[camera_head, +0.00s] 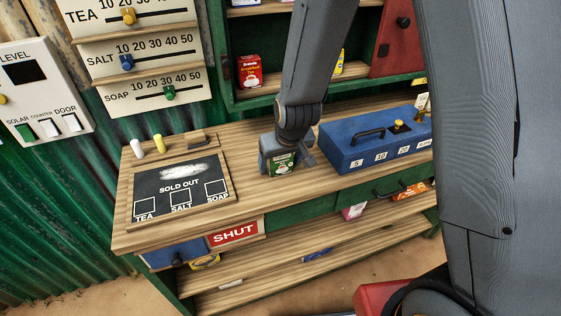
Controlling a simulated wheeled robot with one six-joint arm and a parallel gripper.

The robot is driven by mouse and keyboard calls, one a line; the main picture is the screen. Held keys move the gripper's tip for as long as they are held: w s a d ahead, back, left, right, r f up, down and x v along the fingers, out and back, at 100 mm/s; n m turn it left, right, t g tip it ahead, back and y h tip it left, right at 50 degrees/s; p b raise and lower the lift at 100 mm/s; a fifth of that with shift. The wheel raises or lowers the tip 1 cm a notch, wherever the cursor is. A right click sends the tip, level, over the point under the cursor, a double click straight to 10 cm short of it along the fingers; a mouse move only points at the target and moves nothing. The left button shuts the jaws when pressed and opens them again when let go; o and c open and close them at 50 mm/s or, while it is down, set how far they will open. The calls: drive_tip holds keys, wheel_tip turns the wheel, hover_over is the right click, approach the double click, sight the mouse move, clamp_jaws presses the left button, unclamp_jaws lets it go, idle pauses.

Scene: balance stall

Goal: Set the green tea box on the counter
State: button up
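The green tea box (281,165) is a small green carton with a pale label. It stands upright at counter height, between the chalkboard and the blue box. My gripper (287,154) is directly above and around it, pointing down, with a finger showing at each side of the box. The wooden counter (256,205) lies below. I cannot tell whether the box's bottom touches the counter, or whether the fingers press on it.
A "SOLD OUT" chalkboard (180,190) lies left on the counter, with chalks (159,143) behind it. A blue weight box (372,143) with a handle stands right. A red tea box (248,71) sits on the shelf behind. Bare counter lies in front of the gripper.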

drive_tip(key=p+v, duration=0.8)
drive_tip(key=v, duration=0.4)
drive_tip(key=s+d+r+m, duration=0.1)
drive_tip(key=s+d+r, duration=0.3)
drive_tip(key=s+d, duration=0.1)
drive_tip(key=s+d+r+m+g+h, duration=0.1)
drive_tip(key=s+d+r, duration=0.3)
drive_tip(key=d, duration=0.4)
drive_tip(key=shift+s+d+m+g, duration=0.35)
drive_tip(key=shift+s+m, duration=0.25)
drive_tip(key=shift+s, duration=0.3)
drive_tip(key=shift+f+b, duration=0.1)
drive_tip(key=shift+b, duration=0.25)
